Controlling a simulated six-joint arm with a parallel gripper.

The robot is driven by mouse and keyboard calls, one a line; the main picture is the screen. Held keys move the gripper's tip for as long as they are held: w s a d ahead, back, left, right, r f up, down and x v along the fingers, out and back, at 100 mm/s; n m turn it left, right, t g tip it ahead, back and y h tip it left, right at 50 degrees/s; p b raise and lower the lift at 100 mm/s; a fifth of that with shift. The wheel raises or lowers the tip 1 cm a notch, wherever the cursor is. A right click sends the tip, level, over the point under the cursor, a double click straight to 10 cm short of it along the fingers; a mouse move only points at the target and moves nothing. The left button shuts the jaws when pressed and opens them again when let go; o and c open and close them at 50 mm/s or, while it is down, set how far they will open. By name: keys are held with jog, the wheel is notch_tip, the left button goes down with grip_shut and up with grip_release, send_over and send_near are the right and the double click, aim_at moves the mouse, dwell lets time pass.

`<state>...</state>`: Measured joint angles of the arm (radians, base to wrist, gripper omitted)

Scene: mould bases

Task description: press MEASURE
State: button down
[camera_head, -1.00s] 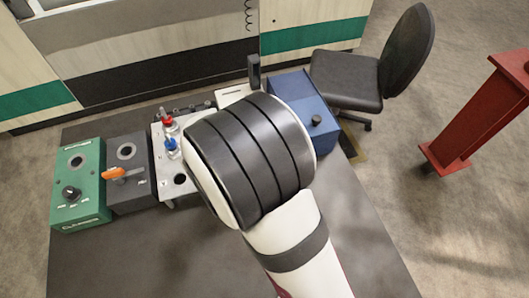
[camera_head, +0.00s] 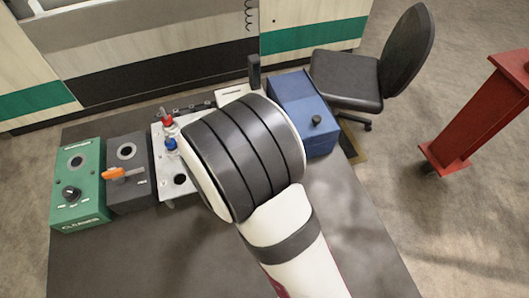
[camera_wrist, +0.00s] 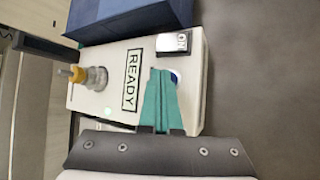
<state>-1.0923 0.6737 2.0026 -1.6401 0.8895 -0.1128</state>
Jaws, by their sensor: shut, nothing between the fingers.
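A white box with a READY label (camera_wrist: 131,80) fills the middle of the wrist view. A round blue button (camera_wrist: 175,78) shows partly behind my fingertips. No MEASURE label is readable. My gripper (camera_wrist: 163,72) has teal fingers, shut and empty, with tips over or just beside the blue button; I cannot tell whether they touch it. In the head view my arm hides the gripper and most of the white box (camera_head: 232,94).
A yellow-tipped probe (camera_wrist: 78,75) stands in a holder on the white box. A blue box (camera_head: 300,95) with a black knob is to its right. Left are a metal plate with red and blue fittings (camera_head: 163,160), a dark box (camera_head: 128,195) and a green box (camera_head: 80,205).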

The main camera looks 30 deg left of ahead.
dwell(0.4)
jog(key=shift+r, duration=0.7)
notch_tip(320, 180, up, 5)
dwell(0.4)
dwell(0.5)
